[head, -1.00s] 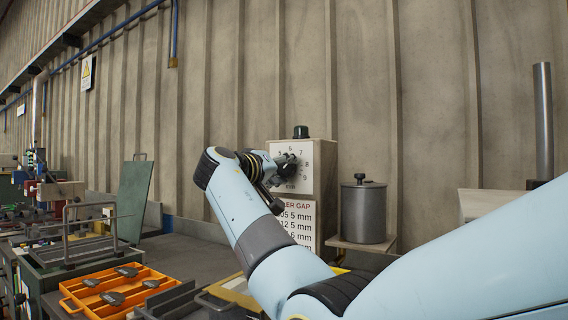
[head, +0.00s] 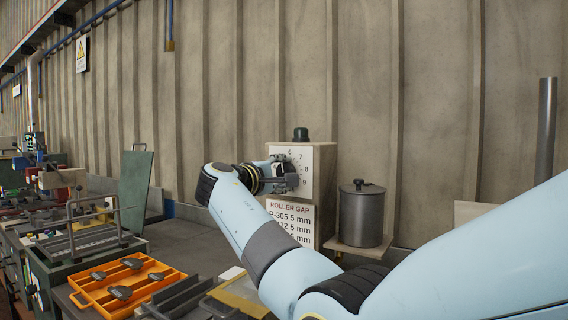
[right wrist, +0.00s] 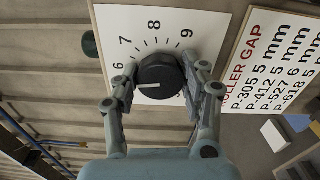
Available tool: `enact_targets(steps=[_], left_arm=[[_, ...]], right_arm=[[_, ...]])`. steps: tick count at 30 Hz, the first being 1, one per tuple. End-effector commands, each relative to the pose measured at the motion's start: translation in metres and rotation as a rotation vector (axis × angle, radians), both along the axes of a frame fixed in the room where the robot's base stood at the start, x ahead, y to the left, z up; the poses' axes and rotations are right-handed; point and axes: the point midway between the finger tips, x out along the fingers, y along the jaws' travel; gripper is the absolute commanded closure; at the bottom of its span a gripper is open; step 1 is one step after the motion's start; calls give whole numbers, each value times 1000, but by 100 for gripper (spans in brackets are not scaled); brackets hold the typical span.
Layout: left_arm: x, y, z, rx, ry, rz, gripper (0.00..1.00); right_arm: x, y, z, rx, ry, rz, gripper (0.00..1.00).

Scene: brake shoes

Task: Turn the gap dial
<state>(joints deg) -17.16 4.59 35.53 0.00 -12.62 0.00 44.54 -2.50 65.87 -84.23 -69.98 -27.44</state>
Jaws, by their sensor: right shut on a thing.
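The gap dial is a round black knob (right wrist: 158,76) with a white pointer line, on a white number plate (right wrist: 205,22) showing 6 to 9. In the right wrist view the pointer aims left, a little below the 6; the mark at its tip is hidden by a finger. My right gripper (right wrist: 162,84) has one finger on each side of the knob and is shut on it. In the head view the right gripper (head: 288,174) is at the front of the dial box (head: 325,172) and hides most of the knob. My left gripper is not in view.
A ROLLER GAP chart (head: 290,222) hangs below the dial. A grey lidded pot (head: 362,216) stands on a shelf (head: 352,248) right of the box. An orange tray (head: 98,300) with dark parts and a metal rack (head: 100,238) are at the left.

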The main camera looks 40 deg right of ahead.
Motion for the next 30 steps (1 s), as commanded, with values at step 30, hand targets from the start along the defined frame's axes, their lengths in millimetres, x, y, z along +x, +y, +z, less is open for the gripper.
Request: enact_targets(steps=[30], left_arm=[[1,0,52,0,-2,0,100]], right_arm=[[0,1,-1,-206,504,2,88]])
